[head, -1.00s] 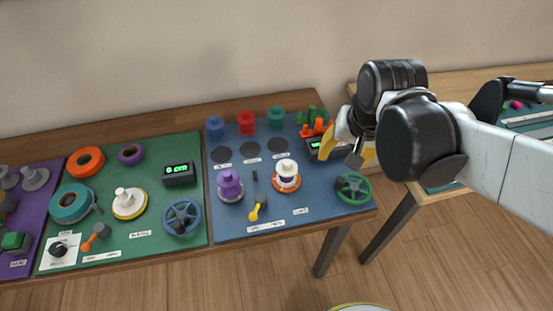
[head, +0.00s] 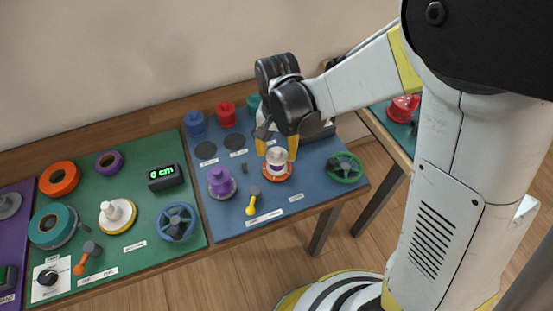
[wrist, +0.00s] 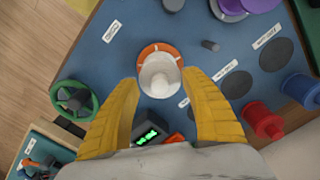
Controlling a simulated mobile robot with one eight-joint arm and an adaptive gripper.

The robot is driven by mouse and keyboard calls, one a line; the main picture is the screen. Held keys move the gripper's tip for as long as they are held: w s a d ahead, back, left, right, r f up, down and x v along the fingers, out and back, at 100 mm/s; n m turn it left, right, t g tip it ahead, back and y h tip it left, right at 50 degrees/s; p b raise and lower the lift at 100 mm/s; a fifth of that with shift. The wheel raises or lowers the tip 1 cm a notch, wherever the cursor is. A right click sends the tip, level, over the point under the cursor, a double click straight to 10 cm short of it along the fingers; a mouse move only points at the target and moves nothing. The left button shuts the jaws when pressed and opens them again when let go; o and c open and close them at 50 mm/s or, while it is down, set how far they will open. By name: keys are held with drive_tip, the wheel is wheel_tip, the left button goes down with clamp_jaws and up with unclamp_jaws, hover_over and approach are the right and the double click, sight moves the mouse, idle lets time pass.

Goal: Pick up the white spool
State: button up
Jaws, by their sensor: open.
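The white spool (head: 277,155) stands upright on an orange round base (head: 277,176) on the blue mat, in the head view. In the wrist view the white spool (wrist: 159,74) sits just beyond and between the fingertips, on its orange-ringed base (wrist: 161,50). My gripper (head: 277,150) is open, with its yellow fingers to either side of and above the spool. In the wrist view my gripper (wrist: 160,84) holds nothing. I cannot tell whether either finger touches the spool.
A purple spool (head: 220,180) stands left of the white one. A green handwheel (head: 345,167) is to the right, and a yellow-handled crank (head: 252,203) is in front. Blue (head: 195,122) and red (head: 227,113) spools stand at the back. Dark empty discs (head: 206,150) lie between.

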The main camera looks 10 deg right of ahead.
sight(277, 162)
wheel_tip(277, 162, down, 5)
drive_tip(key=shift+b, duration=1)
drive_tip(key=shift+c, duration=0.4)
clamp_jaws()
drive_tip(key=shift+r, duration=0.1)
